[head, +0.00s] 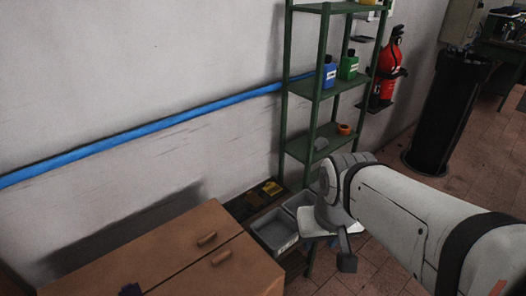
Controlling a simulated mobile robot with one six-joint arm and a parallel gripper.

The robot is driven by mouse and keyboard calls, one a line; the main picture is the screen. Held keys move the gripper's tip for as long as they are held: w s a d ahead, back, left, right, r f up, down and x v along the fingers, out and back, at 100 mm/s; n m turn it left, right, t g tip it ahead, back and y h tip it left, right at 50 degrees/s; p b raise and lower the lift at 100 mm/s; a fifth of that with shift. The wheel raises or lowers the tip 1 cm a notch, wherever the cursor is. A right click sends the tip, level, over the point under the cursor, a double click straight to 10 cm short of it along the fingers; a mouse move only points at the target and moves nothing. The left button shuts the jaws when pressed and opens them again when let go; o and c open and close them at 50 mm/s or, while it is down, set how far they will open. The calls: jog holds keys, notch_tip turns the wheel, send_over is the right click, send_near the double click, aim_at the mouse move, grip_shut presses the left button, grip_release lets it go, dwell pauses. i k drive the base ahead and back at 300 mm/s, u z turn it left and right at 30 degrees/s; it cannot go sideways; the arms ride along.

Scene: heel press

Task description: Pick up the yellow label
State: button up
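A small yellow patch (271,187), which may be the yellow label, shows in the head view on a dark surface at the foot of the wall, left of the green shelf. It is too small for me to make out its shape or any print. My arm reaches in from the lower right and bends down in front of the shelf. A dark part at its low end, likely my gripper (347,258), hangs to the right of and nearer than the yellow patch, apart from it. Its fingers cannot be made out, and I see nothing clearly held.
Grey bins (272,232) stand beside my arm. A brown wooden cabinet (190,245) fills the lower left. A green shelf (313,90) holds a blue bottle (329,74), a green bottle (348,66) and an orange roll (344,129). A fire extinguisher (388,70) and black cylinder (447,110) stand right.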

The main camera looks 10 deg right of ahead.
aim_at(272, 188)
jog(key=u, duration=3.9)
jog(key=k, duration=1.8)
